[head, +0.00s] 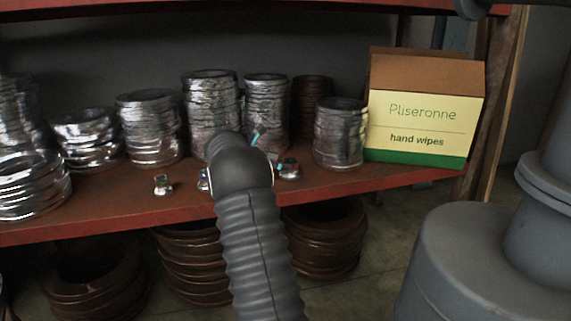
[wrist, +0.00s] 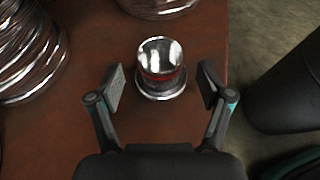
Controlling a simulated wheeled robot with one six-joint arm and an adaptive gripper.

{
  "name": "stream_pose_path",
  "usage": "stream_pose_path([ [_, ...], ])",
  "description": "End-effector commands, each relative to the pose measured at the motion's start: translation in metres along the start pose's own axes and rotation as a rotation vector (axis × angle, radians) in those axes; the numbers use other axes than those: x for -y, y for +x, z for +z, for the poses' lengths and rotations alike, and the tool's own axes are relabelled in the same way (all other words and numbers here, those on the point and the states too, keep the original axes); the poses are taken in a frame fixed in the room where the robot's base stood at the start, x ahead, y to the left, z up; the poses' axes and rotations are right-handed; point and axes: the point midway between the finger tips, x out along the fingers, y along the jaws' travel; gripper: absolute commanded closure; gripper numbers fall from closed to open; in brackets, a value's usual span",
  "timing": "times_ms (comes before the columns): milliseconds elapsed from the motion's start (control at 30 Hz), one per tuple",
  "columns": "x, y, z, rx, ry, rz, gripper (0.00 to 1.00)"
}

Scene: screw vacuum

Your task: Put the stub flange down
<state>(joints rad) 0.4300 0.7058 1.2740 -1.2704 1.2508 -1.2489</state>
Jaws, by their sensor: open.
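The stub flange (wrist: 160,68) is a short, shiny metal piece with a wide base rim and a dark red band. In the wrist view it appears to stand upright on the red-brown shelf (wrist: 70,125). My gripper (wrist: 162,84) is open, with one finger on each side of it and a visible gap to both. In the head view, a small metal flange (head: 289,169) shows just right of my wrist and appears to be the same one. My arm hides most of the gripper there.
Two similar small flanges (head: 163,185) (head: 203,181) stand on the shelf to the left. Silvery coil stacks (head: 340,135) line the back, with a hand wipes box (head: 420,115) at the right. The shelf's front edge (head: 400,183) is close. Brown coils (head: 190,265) lie below.

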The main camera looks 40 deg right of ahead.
Motion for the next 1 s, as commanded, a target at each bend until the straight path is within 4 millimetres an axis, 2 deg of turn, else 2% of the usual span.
stream_pose_path([
  [33, -0.001, -0.012, 0.001, 0.001, 0.0, 0.004, 0.21],
  [200, -0.001, -0.047, 0.001, 0.001, 0.0, 0.003, 0.21],
  [400, -0.001, -0.077, 0.0, 0.001, 0.0, 0.002, 0.21],
  [533, 0.0, -0.087, 0.0, 0.001, 0.0, 0.0, 0.21],
  [767, 0.001, -0.093, 0.001, -0.005, 0.007, 0.003, 0.21],
  [867, 0.01, -0.104, 0.004, -0.035, 0.045, 0.013, 0.21],
  [1000, 0.037, -0.135, 0.009, -0.138, 0.167, 0.042, 0.21],
])
